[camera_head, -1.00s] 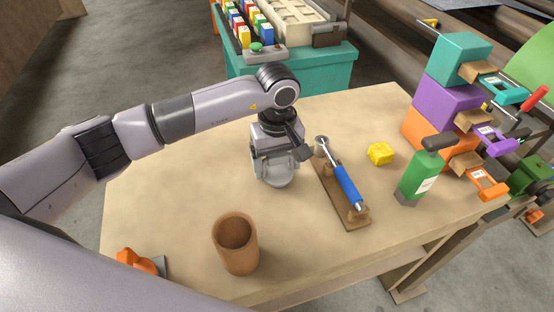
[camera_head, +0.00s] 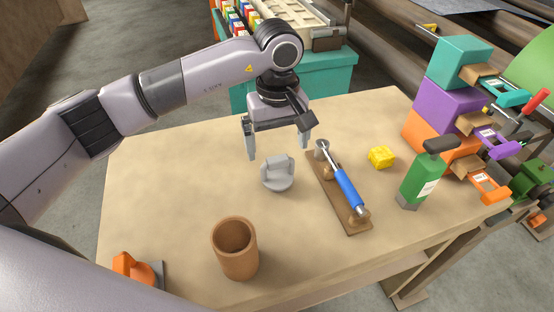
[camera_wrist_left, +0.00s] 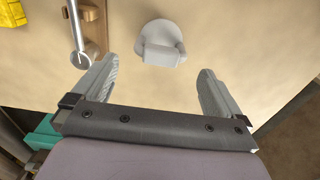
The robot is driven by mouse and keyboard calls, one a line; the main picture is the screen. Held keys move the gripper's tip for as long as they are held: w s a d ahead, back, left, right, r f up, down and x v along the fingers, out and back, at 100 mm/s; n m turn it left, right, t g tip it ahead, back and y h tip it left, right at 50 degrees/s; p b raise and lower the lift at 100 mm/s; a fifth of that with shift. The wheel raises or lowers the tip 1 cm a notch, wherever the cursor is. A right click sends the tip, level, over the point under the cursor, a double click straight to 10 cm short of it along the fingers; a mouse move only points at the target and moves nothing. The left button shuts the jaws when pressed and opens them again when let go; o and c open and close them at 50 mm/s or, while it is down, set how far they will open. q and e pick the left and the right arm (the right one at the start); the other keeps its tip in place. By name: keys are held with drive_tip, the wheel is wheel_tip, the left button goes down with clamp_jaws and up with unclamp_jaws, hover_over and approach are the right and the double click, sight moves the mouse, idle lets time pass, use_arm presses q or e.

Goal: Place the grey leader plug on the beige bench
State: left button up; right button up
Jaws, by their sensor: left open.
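The grey leader plug (camera_head: 278,174) rests on the beige bench (camera_head: 170,210), near its middle, left of the wooden tool rack. It also shows in the left wrist view (camera_wrist_left: 161,43), ahead of and between the fingers, apart from both. My left gripper (camera_head: 278,150) is open and empty, raised above and behind the plug in the head view. Its two spread fingers show in the left wrist view (camera_wrist_left: 158,85). My right gripper is not in view.
A wooden rack (camera_head: 328,200) with a blue-handled tool (camera_head: 347,188) lies close right of the plug. A brown cup (camera_head: 236,250), yellow block (camera_head: 382,157), green bottle (camera_head: 420,180) and orange object (camera_head: 130,268) also stand on the bench. Stacked coloured boxes (camera_head: 445,103) are at right.

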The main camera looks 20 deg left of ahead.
use_arm(q)
wheel_tip(320, 180, up, 5)
idle(0.3)
drive_tip(key=shift+s, duration=0.1)
